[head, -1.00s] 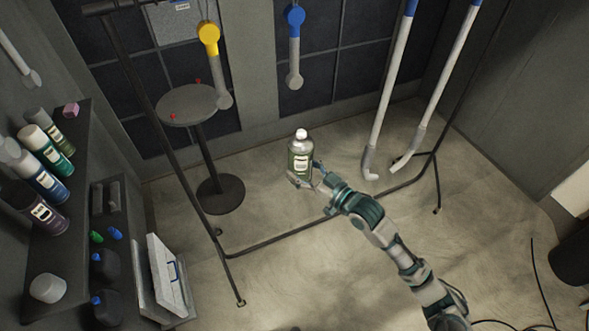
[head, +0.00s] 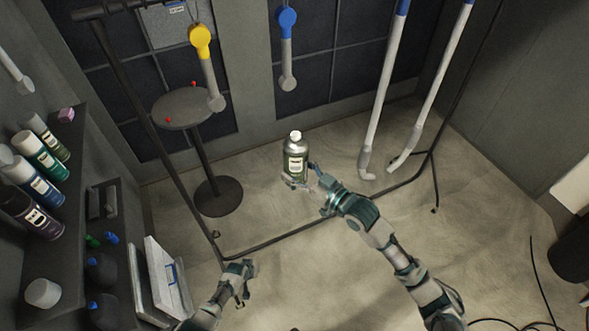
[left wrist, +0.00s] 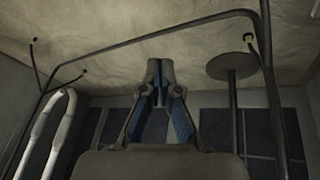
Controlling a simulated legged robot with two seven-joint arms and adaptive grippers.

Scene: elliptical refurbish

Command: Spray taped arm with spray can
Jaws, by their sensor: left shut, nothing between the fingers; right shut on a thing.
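A spray can (head: 295,160), dark green and silver with a white label and white cap, stands upright in my right gripper (head: 305,182), which is shut on its lower part. Hanging arms with taped ends are behind it: a short one with a yellow end (head: 201,40), a short one with a blue end (head: 287,22), and two long white ones (head: 383,95) with blue tops (head: 403,7). The can is below the short blue-ended arm and apart from it. My left gripper (head: 246,273) is low at the front, empty; its fingers meet in the left wrist view (left wrist: 160,68).
A dark hanging frame (head: 290,240) spans the floor. A round stand (head: 185,108) with small red items is behind its left post. A shelf (head: 85,190) with several spray cans (head: 38,155) lines the left wall. A white case (head: 165,280) is near my left arm.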

